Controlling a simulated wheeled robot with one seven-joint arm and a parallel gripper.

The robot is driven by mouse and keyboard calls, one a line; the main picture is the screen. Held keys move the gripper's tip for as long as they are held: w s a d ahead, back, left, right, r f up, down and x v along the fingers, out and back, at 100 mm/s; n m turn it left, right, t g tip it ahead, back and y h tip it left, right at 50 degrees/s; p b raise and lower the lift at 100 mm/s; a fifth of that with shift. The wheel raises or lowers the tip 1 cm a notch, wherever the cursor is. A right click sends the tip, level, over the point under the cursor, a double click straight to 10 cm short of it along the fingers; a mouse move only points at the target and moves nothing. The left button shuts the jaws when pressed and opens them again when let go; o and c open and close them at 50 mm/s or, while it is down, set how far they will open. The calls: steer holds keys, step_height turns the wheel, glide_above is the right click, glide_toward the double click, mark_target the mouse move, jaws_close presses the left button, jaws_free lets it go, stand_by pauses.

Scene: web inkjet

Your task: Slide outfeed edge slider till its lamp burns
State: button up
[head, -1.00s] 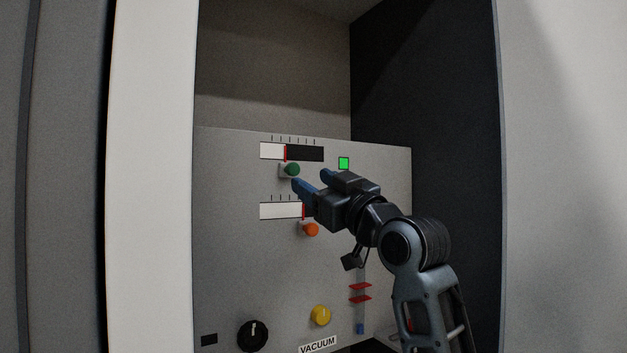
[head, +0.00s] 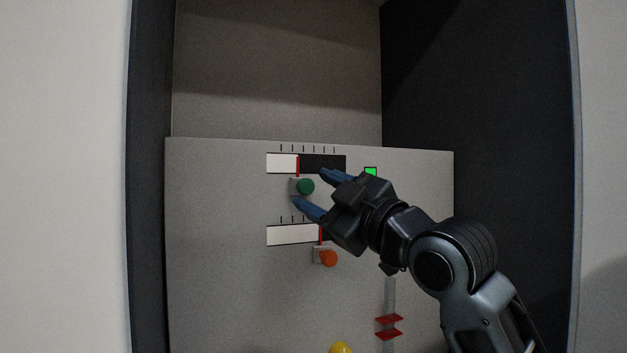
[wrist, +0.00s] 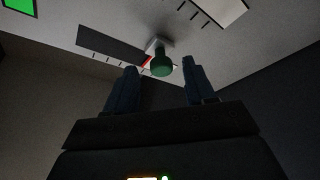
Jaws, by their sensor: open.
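The panel (head: 215,250) carries an upper slider with a green knob (head: 305,187) under a white-and-black scale window (head: 322,164) with a red pointer. A lit green lamp (head: 370,171) sits right of that window. A lower slider has an orange knob (head: 328,258) and a white window (head: 290,235), partly hidden by my gripper. No slider name is readable, so I cannot tell which is the outfeed edge slider. My gripper (head: 312,188) is open, its blue fingertips on either side of the green knob in the picture. The wrist view shows the knob (wrist: 161,68) between the fingers; contact is unclear.
A vertical slot with red markers (head: 389,327) lies below my wrist. A yellow knob (head: 341,348) shows at the bottom edge. The dark right wall (head: 480,110) of the recess stands beside my arm. The panel's left part is bare.

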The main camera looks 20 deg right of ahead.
mark_target(309, 189)
steer(key=shift+p+x, duration=0.4)
steer(key=shift+x, duration=1.4)
steer(key=shift+a, duration=0.15)
jaws_close()
